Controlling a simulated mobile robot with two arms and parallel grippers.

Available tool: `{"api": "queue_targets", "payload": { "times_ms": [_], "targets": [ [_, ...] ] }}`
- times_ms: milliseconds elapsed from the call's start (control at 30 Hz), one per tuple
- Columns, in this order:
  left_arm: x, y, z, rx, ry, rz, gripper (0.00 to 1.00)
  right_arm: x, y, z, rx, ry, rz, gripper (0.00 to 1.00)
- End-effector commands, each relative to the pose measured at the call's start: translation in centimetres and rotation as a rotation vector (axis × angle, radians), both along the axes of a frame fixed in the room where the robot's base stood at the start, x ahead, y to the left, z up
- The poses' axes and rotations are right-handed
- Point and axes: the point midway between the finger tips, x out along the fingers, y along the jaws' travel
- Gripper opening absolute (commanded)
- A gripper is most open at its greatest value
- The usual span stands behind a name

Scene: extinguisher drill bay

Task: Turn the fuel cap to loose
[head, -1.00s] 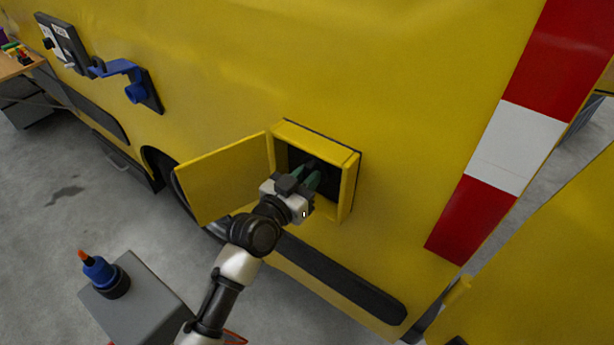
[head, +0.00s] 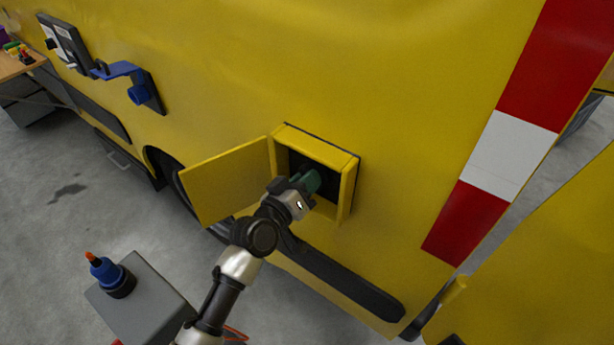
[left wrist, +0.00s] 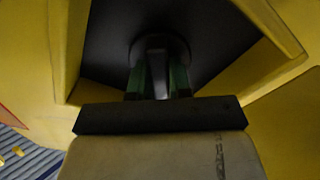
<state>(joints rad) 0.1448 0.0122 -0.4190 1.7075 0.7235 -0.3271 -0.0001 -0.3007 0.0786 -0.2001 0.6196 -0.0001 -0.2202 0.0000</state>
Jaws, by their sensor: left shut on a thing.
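The fuel cap (left wrist: 159,46) is a dark round cap with a raised grip bar, set in the dark recess of a yellow box on the vehicle side. My left gripper (head: 313,180) reaches into this open box in the head view. In the left wrist view its green fingers (left wrist: 158,82) are closed on the cap's grip bar, one on each side. In the head view the cap is hidden behind the gripper. The yellow flap (head: 222,180) stands open to the left. My right gripper is in neither view.
The box's yellow frame (head: 346,190) surrounds my gripper closely. A grey block with a blue, orange-tipped object (head: 108,272) stands at lower left. A blue bracket (head: 122,70) sticks out from the vehicle's side at upper left.

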Motion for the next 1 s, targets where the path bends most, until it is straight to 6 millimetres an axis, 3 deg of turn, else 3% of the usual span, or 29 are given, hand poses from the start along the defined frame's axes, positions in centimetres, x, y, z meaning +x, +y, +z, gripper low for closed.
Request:
{"api": "queue_targets", "payload": {
  "times_ms": [600,1000],
  "targets": [
    [0.0,0.1,0.0,-0.473,0.344,0.0,0.0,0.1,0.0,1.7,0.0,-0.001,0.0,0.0],
    [0.1,0.1,-0.1,-0.698,0.508,0.001,0.0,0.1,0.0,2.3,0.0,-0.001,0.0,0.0]
  ]
}}
